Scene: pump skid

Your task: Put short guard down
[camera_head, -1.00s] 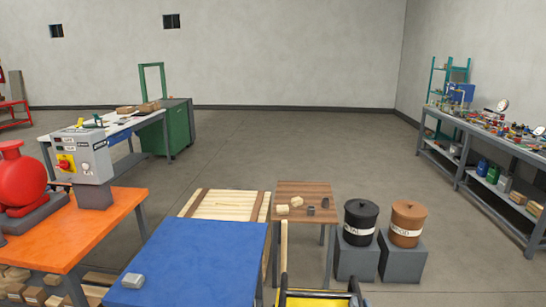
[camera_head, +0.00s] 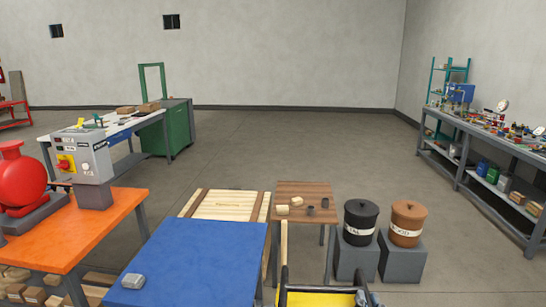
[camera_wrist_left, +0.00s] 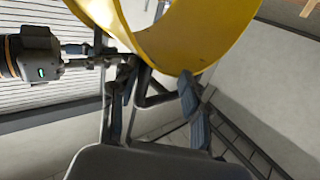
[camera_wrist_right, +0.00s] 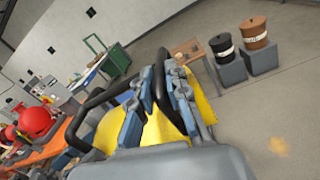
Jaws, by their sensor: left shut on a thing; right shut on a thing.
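The short guard (camera_head: 322,299) is a yellow curved shell with black handles, at the bottom edge of the head view and mostly cut off. In the left wrist view the guard (camera_wrist_left: 190,35) shows its curved inside. My left gripper (camera_wrist_left: 158,92) is shut on a black handle there; it is not seen in the head view. In the right wrist view my right gripper (camera_wrist_right: 158,92) is shut on the other black handle, with yellow guard (camera_wrist_right: 200,105) beside it. The right fingertips (camera_head: 368,299) just show in the head view. Nothing under the guard is seen in the head view.
Behind are a wooden crate (camera_head: 222,205), a small brown table (camera_head: 305,188) with small blocks, and black (camera_head: 361,222) and brown (camera_head: 408,224) bins on grey plinths. Floor at right is clear.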

